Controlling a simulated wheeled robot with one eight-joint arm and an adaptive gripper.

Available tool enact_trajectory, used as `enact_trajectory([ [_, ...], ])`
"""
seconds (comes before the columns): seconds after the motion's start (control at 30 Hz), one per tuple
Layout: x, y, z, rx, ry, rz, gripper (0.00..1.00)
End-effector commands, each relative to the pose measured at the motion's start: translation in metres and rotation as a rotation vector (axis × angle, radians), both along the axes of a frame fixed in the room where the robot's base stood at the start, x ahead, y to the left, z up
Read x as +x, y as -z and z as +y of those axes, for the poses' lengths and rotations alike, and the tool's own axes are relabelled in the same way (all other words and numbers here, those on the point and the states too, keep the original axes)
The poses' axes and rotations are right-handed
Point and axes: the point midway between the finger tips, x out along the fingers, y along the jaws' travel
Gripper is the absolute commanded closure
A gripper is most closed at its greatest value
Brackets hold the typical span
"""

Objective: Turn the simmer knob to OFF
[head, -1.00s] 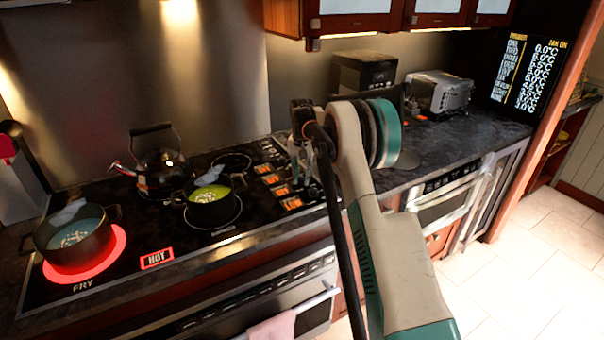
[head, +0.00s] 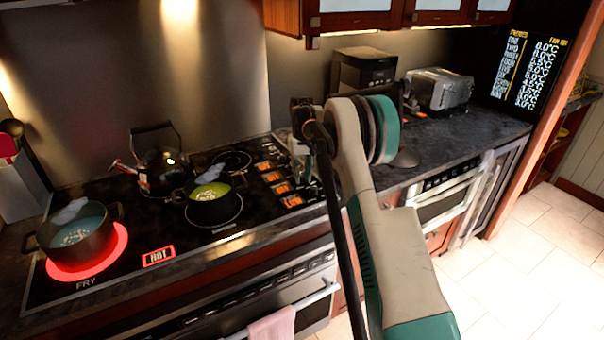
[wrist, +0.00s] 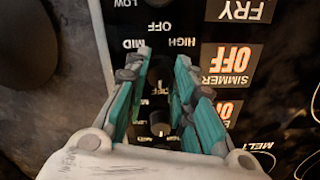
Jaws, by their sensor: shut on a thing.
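In the wrist view my gripper (wrist: 164,62) has its teal fingers closed about a dark simmer knob (wrist: 159,83), which shows in part between them. The simmer display (wrist: 227,65), upside down beside it, reads OFF in orange. The words HIGH, MID and LOW are printed around the knobs; the fingers cover part of them. I cannot make out the knob's pointer. In the head view my gripper (head: 310,190) reaches down to the right end of the black cooktop, and the arm hides much of the knobs.
A second knob (wrist: 159,122) lies close by between the fingers' bases. On the cooktop stand a pot (head: 75,240) on a red-glowing burner, a pot with green contents (head: 211,206) and a kettle (head: 158,165). A toaster (head: 440,90) stands on the counter at right.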

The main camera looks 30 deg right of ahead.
Motion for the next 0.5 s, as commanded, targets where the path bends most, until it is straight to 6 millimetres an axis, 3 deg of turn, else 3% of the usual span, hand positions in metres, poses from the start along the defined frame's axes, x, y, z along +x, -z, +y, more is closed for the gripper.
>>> enact_trajectory([
  [0.27, 0.0009, -0.0007, -0.0002, -0.001, -0.001, -0.003, 1.0],
  [0.3, 0.001, -0.0007, -0.0002, -0.001, 0.0, -0.003, 0.68],
  [0.33, 0.0009, -0.0007, -0.0002, -0.001, 0.0, -0.003, 0.61],
  [0.37, 0.0009, -0.0007, -0.0002, -0.001, 0.0, -0.003, 0.56],
  [0.5, 0.0006, -0.0005, -0.0001, 0.0, 0.0, -0.002, 0.56],
])
